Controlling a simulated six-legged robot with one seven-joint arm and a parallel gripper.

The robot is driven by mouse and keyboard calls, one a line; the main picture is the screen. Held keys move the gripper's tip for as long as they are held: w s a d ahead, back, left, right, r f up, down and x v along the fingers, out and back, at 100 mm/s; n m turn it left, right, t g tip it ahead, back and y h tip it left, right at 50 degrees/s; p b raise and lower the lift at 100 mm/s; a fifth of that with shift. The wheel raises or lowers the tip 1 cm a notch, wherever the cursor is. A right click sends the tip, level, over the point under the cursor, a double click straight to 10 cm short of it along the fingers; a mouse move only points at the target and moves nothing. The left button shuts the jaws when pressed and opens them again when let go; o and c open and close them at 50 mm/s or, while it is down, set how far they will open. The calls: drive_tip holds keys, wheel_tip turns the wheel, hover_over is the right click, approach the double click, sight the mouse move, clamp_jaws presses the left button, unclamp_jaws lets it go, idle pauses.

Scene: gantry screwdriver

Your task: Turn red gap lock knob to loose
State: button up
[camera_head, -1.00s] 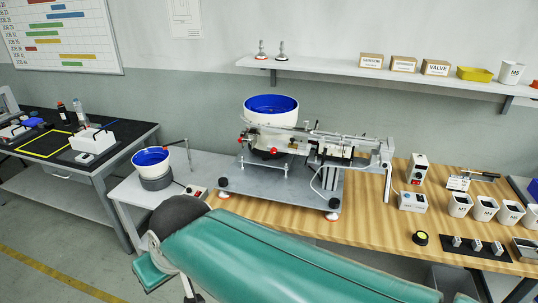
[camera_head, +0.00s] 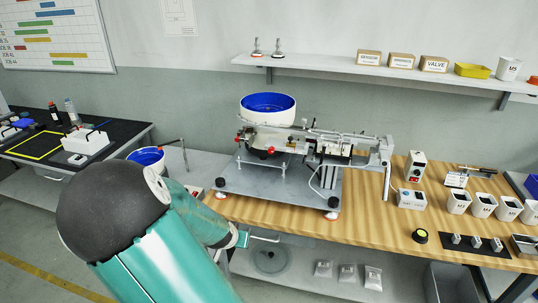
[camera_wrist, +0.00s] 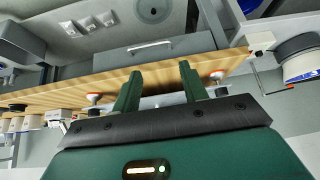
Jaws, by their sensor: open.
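The gantry screwdriver machine (camera_head: 325,145) stands on a grey plate on the wooden bench in the head view. Small red knobs show on its front, one near the middle (camera_head: 271,150) and one at the left end (camera_head: 238,137). Which one is the gap lock knob I cannot tell. My gripper (camera_wrist: 160,70) is open and empty in the wrist view, its two green fingers apart over the bench edge. It touches no knob. In the head view my arm reaches low in front of the bench, and the fingers cannot be made out there.
The wooden bench (camera_head: 290,220) has a drawer handle (camera_head: 265,238) on its front. A white-and-blue bowl (camera_head: 268,108) sits on the machine. A second blue bowl (camera_head: 146,156) is partly behind my arm. A control box (camera_head: 415,168) and white cups stand at right.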

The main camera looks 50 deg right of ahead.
drive_tip(key=s+d+h, duration=0.1)
drive_tip(key=d+h, duration=0.2)
drive_tip(key=d, duration=0.4)
drive_tip(key=n+t+h, duration=0.2)
drive_tip(key=t+h, duration=0.2)
drive_tip(key=h, duration=0.3)
approach(271, 151)
drive_tip(key=x, duration=0.8)
drive_tip(key=shift+w, duration=0.1)
clamp_jaws()
